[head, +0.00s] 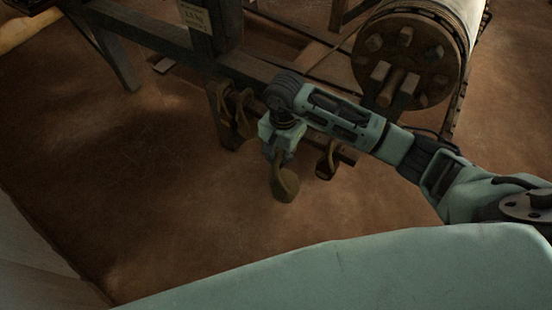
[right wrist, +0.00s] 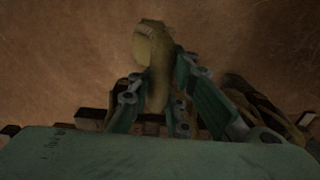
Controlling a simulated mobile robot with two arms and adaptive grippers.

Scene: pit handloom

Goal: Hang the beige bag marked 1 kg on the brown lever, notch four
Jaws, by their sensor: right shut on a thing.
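My right gripper (head: 281,153) is shut on a beige-brown bag (head: 286,183), which hangs below it above the floor. In the right wrist view the bag (right wrist: 150,48) sticks out beyond the fingers; I cannot read its marking. A short wooden bar, perhaps the brown lever (head: 347,156), shows behind my right arm, with another bag (head: 327,160) hanging by it. Most of this bar is hidden by the arm. Dark toothed edges (right wrist: 92,115) show under the fingers in the right wrist view; I cannot tell which notch is which. My left gripper is not in view.
More bags (head: 236,112) hang at the loom post left of my right gripper. The loom's wooden beam (head: 250,69) runs behind the gripper. A round cloth roller (head: 408,60) with pegs stands behind my forearm. The brown floor in front is clear.

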